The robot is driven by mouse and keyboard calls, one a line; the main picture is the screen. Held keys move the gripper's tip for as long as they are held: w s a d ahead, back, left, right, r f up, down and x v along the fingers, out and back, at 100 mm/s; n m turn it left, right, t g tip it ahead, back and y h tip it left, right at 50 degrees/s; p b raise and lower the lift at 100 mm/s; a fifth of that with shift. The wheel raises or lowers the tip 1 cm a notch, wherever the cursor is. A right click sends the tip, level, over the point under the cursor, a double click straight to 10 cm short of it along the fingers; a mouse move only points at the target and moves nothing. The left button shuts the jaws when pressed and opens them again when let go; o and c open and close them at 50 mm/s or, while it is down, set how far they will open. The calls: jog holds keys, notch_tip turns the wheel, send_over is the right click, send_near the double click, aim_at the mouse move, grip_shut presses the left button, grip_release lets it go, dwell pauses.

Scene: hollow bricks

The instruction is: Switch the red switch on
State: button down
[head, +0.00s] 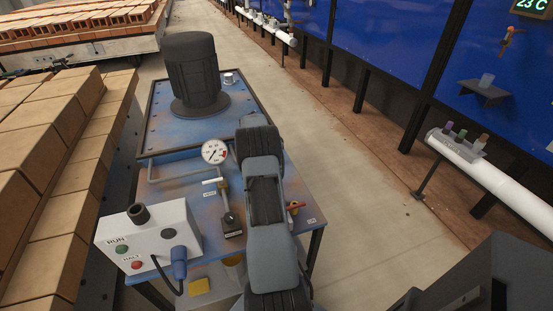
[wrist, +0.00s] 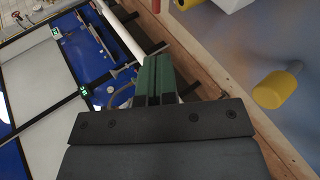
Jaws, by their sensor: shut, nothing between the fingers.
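No thing plainly marked as a red switch shows. A small red-orange lever (head: 294,207) stands on the blue bench top, just right of my arm, which partly hides what is around it. A red button (head: 136,264) sits on the front of a white control box (head: 165,235), beside the word HALT. A green button (head: 121,249) sits above it, beside RUN. My gripper (wrist: 158,75) shows in the wrist view with its green fingers shut together and empty. In the head view my arm covers the bench's middle, and I cannot make out the fingers there.
The blue bench (head: 185,195) carries a dark motor (head: 192,72), a round gauge (head: 215,152) and a small upright valve (head: 228,205). Bricks (head: 50,150) are stacked at left. Open floor (head: 350,170) lies at right, before a white pipe (head: 500,185). Yellow-ended pegs (wrist: 272,90) show in the wrist view.

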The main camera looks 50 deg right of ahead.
jog(key=shift+w+d+r, duration=0.5)
jog(key=shift+w+r, duration=0.1)
jog(key=shift+w, duration=0.15)
dwell(0.3)
